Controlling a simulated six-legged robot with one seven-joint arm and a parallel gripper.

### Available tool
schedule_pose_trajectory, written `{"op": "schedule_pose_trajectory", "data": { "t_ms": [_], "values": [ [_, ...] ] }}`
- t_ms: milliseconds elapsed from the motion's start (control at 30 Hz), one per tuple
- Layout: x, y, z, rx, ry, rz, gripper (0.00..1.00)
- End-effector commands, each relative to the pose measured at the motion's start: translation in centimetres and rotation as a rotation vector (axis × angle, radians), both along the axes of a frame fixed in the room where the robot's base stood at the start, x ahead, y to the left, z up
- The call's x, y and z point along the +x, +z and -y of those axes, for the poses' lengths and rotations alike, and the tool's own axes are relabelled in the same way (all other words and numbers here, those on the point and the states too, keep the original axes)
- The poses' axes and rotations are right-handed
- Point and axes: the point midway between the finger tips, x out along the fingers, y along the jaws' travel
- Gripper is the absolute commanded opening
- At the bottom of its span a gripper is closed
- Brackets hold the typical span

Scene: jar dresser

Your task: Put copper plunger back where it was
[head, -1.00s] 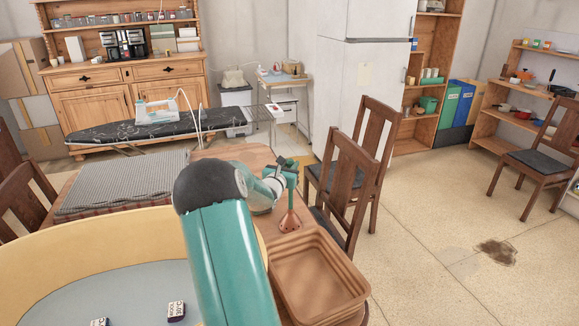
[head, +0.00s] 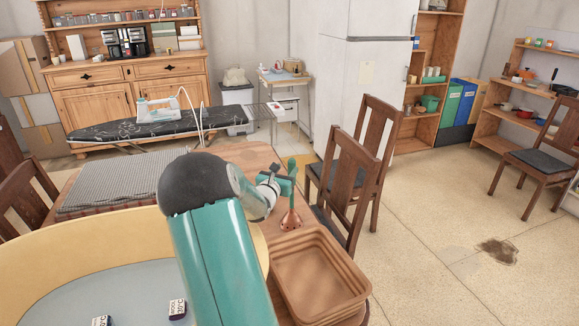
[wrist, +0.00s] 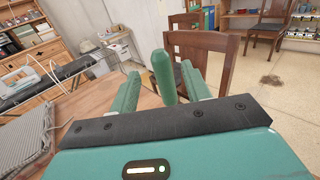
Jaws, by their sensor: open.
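The copper plunger (head: 291,221) stands upright on the wooden table, behind the brown basket, with its copper cup down and its green handle up. My gripper (head: 283,182) is open beside the upper part of the handle in the head view. In the wrist view the green handle (wrist: 163,76) rises between the two green fingers of my gripper (wrist: 160,88), with a gap visible on each side. The copper cup is hidden in the wrist view. I cannot tell how deep the handle sits between the fingers.
The brown basket (head: 320,270) is close in front of the plunger. A wooden chair (head: 346,190) stands just right of the table. A grey folded cloth (head: 120,184) lies at the table's left. A large yellow-rimmed round tub (head: 60,248) fills the near left.

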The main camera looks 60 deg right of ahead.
Motion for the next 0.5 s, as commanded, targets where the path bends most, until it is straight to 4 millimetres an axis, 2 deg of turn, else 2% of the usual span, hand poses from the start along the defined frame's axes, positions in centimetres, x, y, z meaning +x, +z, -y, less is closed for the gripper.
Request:
{"op": "schedule_pose_trajectory", "data": {
  "t_ms": [33,200,333,500],
  "values": [
    [-0.1,0.1,-1.2,0.001,0.002,0.001,0.48],
    [-0.3,0.0,-4.6,0.001,0.001,0.001,0.48],
    [-0.5,0.0,-6.2,0.001,0.0,0.0,0.48],
    [-0.6,0.0,-6.8,0.0,-0.001,0.0,0.48]
  ]
}}
